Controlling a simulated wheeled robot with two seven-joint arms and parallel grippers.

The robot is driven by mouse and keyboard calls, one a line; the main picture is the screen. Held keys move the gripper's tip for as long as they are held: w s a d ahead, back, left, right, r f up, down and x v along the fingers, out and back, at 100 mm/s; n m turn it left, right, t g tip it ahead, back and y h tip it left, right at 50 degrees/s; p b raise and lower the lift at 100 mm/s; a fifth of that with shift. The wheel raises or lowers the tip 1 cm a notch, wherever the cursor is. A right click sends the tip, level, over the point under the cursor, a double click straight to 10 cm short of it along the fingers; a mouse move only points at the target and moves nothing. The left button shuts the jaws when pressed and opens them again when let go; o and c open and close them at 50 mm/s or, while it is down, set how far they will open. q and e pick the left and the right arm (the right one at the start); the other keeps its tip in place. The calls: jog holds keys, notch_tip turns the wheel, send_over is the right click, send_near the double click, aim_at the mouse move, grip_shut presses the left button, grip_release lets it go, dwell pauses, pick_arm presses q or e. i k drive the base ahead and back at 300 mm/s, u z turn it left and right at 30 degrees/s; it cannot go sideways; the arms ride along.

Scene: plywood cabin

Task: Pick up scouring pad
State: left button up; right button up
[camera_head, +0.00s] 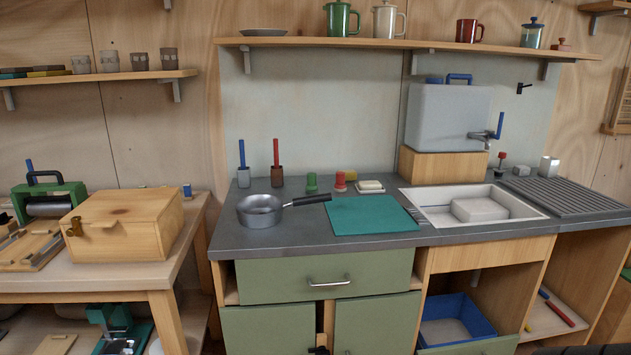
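I cannot single out the scouring pad with certainty. A small pale block (370,185) lies on a low dish or base on the grey counter (290,240), behind the teal mat (372,214). A small tan block (351,175) stands just behind it, against the wall. Both are too small to tell what they are made of. Neither gripper can be made out. A small dark shape shows at the bottom edge by the cabinet doors, but I cannot tell what it is.
A saucepan (260,212) stands left of the mat, its handle pointing right toward the blocks. Red and green spools (340,181) stand beside the blocks. The sink (470,206) holds a pale grey tub. A wooden box (123,225) sits on the left bench. The front left counter is clear.

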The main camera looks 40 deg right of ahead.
aim_at(312, 187)
jog(key=z, duration=1.05)
jog(key=i, duration=1.15)
jog(key=z, duration=1.25)
